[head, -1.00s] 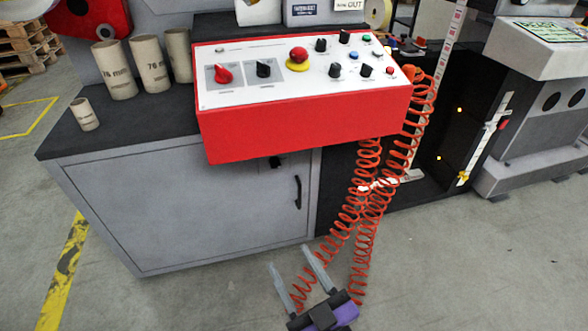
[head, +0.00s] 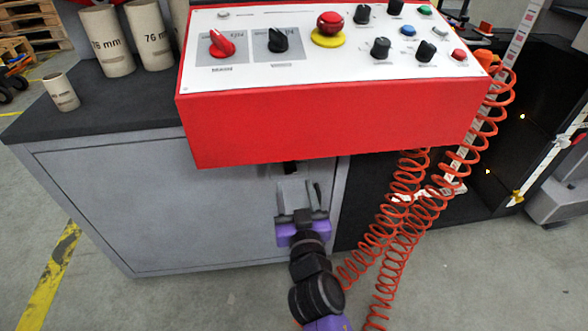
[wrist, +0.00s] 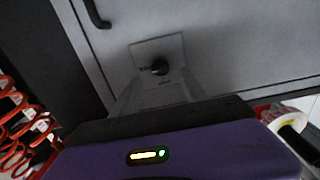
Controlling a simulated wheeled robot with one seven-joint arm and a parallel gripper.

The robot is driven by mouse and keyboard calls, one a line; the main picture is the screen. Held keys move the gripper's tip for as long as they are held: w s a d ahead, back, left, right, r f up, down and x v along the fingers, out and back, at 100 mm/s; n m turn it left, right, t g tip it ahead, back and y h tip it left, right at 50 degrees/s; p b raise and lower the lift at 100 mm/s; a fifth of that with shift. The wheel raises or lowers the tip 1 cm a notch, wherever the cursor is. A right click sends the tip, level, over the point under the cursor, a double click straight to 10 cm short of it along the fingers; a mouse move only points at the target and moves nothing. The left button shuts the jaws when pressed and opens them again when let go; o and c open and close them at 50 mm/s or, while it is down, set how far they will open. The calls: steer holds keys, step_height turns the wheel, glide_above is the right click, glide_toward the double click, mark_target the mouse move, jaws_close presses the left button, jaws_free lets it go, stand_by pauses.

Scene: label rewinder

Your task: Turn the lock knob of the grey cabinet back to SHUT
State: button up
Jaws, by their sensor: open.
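The grey cabinet (head: 150,210) stands below the red control box. Its dark lock knob (wrist: 160,67) sits on a light square plate (wrist: 172,48) on the door in the wrist view. The small lettering beside it is too blurred to read, and I cannot tell how the knob is turned. In the head view the knob is mostly hidden under the box's lower edge and behind my gripper (head: 294,190). My gripper is open and points at the door. In the wrist view its two pale fingers flank the plate's lower part, with the knob between and beyond their tips.
The red control box (head: 330,120) overhangs the door just above my gripper. A black door handle (wrist: 97,15) is close by. Orange coiled hoses (head: 400,220) hang to the right. Cardboard cores (head: 105,40) stand on the dark top. The floor in front is open.

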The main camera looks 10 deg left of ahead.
mark_target(291, 173)
steer(key=b+x, duration=0.1)
steer(key=x, duration=0.5)
steer(key=shift+w+a, duration=0.1)
steer(key=shift+w, duration=0.2)
steer(key=shift+c, duration=0.2)
jaws_close()
